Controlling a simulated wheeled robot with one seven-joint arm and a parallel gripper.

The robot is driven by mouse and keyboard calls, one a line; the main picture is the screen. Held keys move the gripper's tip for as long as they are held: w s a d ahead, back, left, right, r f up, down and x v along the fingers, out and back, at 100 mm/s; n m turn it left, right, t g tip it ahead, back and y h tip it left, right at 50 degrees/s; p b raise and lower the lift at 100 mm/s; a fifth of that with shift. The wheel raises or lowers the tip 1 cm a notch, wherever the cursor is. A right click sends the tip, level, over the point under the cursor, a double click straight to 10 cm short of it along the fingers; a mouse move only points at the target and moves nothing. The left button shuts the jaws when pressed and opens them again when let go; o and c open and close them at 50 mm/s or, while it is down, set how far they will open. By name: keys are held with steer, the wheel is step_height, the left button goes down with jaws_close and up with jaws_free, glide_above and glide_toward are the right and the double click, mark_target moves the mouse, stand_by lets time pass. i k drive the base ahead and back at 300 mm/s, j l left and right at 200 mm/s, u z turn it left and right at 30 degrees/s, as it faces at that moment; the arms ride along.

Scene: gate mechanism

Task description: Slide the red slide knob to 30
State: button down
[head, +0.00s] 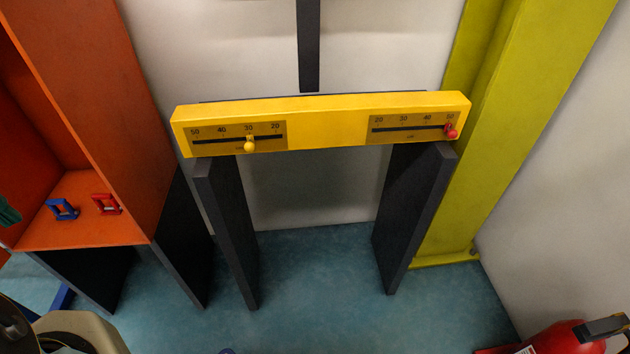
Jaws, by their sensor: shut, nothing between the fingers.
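The red slide knob (451,132) sits at the right end of the right-hand slot, at about the 50 mark. Its scale plate (398,118) reads 20, 30, 40, 50 from left to right. A yellow knob (249,146) sits on the left-hand slot at about the 30 mark. That left scale plate (270,142) reads 50, 40, 30, 20 from left to right. Both scales are on the front face of a yellow beam (325,132). My gripper is not in view.
The beam rests on dark legs (413,215). An orange cabinet (120,130) stands at left, holding a blue frame (62,209) and a red frame (106,204). A yellow-green panel (505,130) stands at right. A fire extinguisher (560,338) is at lower right. Floor in front is mostly clear.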

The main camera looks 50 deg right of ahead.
mark_target(452, 133)
steer(key=z, duration=2.2)
